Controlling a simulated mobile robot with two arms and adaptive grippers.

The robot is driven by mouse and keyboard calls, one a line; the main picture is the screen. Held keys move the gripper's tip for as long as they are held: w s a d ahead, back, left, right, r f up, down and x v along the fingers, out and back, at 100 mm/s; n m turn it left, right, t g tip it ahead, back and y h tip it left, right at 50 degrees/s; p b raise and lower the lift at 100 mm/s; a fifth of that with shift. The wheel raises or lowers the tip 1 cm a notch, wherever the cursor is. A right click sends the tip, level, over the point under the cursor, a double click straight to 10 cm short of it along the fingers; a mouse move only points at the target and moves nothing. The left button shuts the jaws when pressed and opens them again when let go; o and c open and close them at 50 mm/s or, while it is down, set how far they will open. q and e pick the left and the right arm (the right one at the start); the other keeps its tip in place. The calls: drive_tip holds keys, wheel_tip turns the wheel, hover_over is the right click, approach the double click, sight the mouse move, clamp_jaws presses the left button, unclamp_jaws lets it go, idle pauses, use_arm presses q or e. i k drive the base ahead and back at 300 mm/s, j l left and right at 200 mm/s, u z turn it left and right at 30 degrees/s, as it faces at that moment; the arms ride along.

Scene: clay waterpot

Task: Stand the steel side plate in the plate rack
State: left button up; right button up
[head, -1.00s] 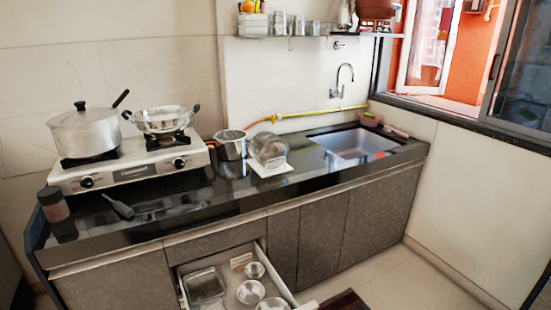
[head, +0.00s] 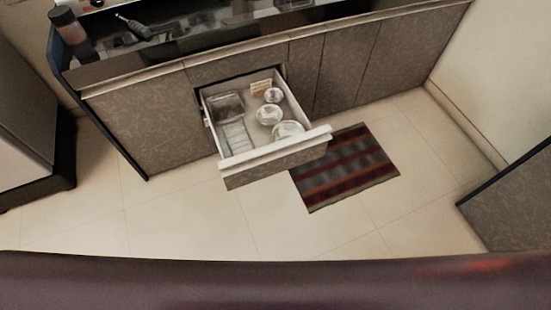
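An open drawer (head: 222,166) juts out from under the counter. Several round steel pieces are in its right part: a small one (head: 273,95), a middle one (head: 269,115) and a front one (head: 289,131). I cannot tell whether any of them is the side plate. A ribbed pale piece (head: 238,139) and a clear rectangular container (head: 228,107) lie in the drawer's left part. The plate rack cannot be made out now; most of the counter top is out of view. Neither gripper shows.
The counter (head: 210,40) runs along the top, with a dark-lidded bottle (head: 68,24) and a black tool (head: 134,25) on it. A striped mat (head: 346,168) lies right of the drawer. Cabinets stand at the far left (head: 25,125) and right (head: 512,200).

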sight(249, 153)
drive_tip(key=i+l+u, duration=0.1)
drive_tip(key=u, duration=0.3)
drive_tip(key=i+l+u, duration=0.1)
drive_tip(key=u, duration=0.3)
drive_tip(key=l+u, duration=0.4)
drive_tip(key=i+l+u, duration=0.1)
drive_tip(key=u, duration=0.3)
